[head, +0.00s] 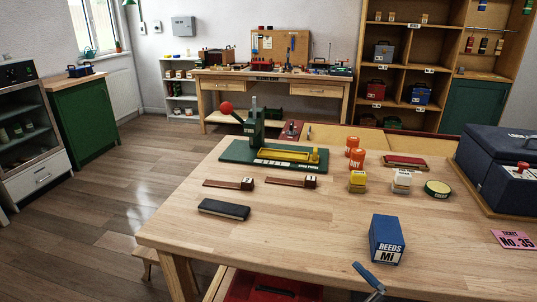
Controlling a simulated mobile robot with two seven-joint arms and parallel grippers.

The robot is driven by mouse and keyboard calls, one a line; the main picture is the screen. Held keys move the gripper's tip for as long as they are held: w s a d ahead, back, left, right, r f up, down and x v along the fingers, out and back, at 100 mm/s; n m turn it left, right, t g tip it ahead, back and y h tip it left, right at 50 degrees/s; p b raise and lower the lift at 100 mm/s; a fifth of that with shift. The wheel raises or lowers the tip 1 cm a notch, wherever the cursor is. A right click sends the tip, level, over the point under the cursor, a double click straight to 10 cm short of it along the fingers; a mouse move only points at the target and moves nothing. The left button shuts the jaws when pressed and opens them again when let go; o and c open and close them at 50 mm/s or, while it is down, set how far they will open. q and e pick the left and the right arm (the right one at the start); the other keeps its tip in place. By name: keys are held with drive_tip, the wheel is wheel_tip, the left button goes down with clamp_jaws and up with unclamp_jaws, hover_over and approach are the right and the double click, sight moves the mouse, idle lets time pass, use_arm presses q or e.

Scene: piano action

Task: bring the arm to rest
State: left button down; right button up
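On the bench stand a green press (235,155) with a red ball knob, a blue reeds box (387,239), a dark block (224,209), orange pots (357,159) and a dark blue case (500,165). A red tray (270,288) sits below the front edge.

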drive_tip(key=s+d+f+m+g+h, duration=0.2)
drive_tip(key=s+f+m+h, duration=0.15)
drive_tip(key=f, duration=0.35)
drive_tip(key=s+d+f+m+g+h+p, duration=0.1)
drive_tip(key=s+f+m+h, duration=0.2)
drive_tip(key=f+m+h, duration=0.3)
drive_tip(key=s+d+f+m+g+h, duration=0.2)
drive_tip(key=s+f+m+h, duration=0.15)
drive_tip(key=f, duration=0.45)
use_arm(q)
wheel_tip(320, 180, up, 17)
drive_tip(key=s+a+p, duration=0.1)
drive_tip(key=a+p, duration=0.1)
drive_tip(key=p, duration=2.2)
drive_tip(key=shift+s+y, duration=0.2)
drive_tip(key=shift+y, duration=0.1)
use_arm(e)
wheel_tip(320, 180, up, 16)
drive_tip(key=s+d, duration=0.1)
drive_tip(key=d, duration=0.1)
drive_tip(key=shift+f, duration=0.2)
use_arm(q)
drive_tip(key=shift+a, duration=0.1)
